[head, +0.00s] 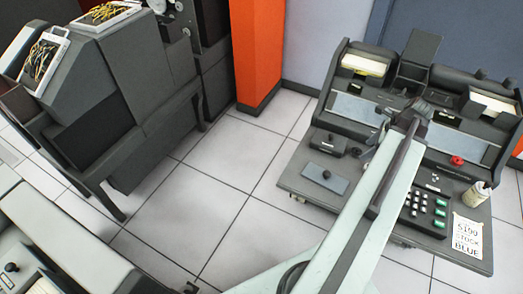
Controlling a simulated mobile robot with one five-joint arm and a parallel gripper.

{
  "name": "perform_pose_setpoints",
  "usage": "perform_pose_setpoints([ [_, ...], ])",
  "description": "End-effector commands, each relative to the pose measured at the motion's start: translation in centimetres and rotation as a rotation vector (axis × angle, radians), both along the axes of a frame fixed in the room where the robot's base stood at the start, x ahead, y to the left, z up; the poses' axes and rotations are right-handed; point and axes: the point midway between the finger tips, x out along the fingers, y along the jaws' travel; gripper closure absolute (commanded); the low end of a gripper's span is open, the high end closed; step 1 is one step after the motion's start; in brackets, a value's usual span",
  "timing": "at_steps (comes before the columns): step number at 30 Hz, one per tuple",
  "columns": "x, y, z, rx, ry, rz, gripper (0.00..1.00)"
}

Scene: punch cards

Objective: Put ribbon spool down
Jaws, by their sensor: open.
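My arm reaches from the bottom of the head view up and over the dark grey punch-card machine (290,178) at the right. My gripper (416,108) is at the far end of the arm, a small dark shape in front of the machine's upper deck. It is open, but its jaws are small and hard to make out against the dark machine. I cannot pick out a ribbon spool with certainty. The arm hides part of the machine's middle.
A pale cylinder (478,194) stands at the machine's right front, above a paper note (467,235) reading "STOCK" and "BLUE". A keypad (428,212) and red knob (457,160) are nearby. Another machine (120,90) stands left. Tiled floor (220,185) between them is clear.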

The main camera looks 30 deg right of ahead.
Motion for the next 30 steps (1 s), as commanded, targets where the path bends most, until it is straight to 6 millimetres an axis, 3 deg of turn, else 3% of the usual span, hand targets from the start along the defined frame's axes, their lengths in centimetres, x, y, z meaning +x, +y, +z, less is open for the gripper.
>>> perform_pose_setpoints([
  [1,3.6,3.3,-0.2,-0.036,0.007,0.181,0.39],
  [3,7.8,8.0,-0.4,-0.099,0.017,0.464,0.39],
  [5,11.0,12.2,-0.6,-0.148,0.020,0.706,0.39],
  [9,16.6,22.9,-1.0,-0.257,0.015,1.273,0.39],
  [12,19.0,30.9,-1.2,-0.327,0.003,1.676,0.39],
  [15,20.0,37.9,-1.3,-0.383,-0.013,2.031,0.39],
  [18,20.3,43.0,-1.3,-0.422,-0.026,2.294,0.39],
  [23,20.2,47.3,-1.3,-0.449,-0.038,2.490,0.39],
  [30,20.2,47.5,-1.3,-0.451,-0.041,2.504,0.39],
])
